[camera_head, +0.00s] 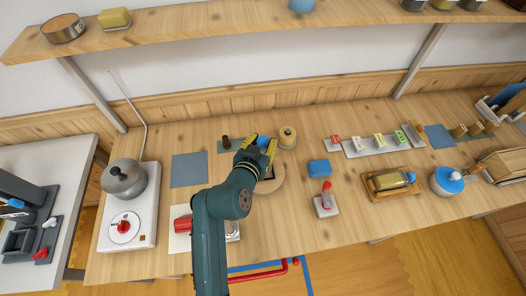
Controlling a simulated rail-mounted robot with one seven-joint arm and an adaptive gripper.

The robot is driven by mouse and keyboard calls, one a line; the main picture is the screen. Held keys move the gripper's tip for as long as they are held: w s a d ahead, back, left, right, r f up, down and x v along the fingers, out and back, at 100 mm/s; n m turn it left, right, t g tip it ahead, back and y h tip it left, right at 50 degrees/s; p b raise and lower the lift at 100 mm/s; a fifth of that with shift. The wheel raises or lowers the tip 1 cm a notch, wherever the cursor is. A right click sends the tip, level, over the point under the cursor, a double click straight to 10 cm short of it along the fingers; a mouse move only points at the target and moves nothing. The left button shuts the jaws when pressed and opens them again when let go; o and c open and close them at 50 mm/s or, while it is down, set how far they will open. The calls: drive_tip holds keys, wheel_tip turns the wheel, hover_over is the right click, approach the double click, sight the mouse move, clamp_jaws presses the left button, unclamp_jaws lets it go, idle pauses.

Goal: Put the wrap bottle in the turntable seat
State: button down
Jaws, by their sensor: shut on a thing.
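My gripper (262,144), with yellow fingers, is at the middle of the table, seen from above and behind. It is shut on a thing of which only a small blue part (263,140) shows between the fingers. I take this for the wrap bottle; its body is hidden and its tilt cannot be told. A round pale wooden disc (277,184), probably the turntable, lies just below the gripper in the picture. My arm and gripper cover part of it. A dark patch shows on it, but I cannot make out the seat clearly.
A cream round-lidded jar (287,137) stands close right of the gripper, and a dark brown peg (226,143) close left. A blue block (319,167) and a red-knobbed lever (326,200) stand to the right. A blue-grey mat (189,168) lies bare at left.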

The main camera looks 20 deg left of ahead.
drive_tip(key=shift+f, duration=1.5)
drive_tip(key=shift+b, duration=0.3)
drive_tip(key=shift+f, duration=0.25)
drive_tip(key=c, duration=0.7)
unclamp_jaws()
drive_tip(key=shift+c, duration=0.2)
drive_tip(key=shift+r, duration=0.15)
drive_tip(key=shift+s+r, duration=0.15)
drive_tip(key=shift+s, duration=0.1)
drive_tip(key=p+v, duration=0.1)
drive_tip(key=v, duration=1)
drive_tip(key=shift+s+p, duration=0.2)
drive_tip(key=shift+p, duration=0.15)
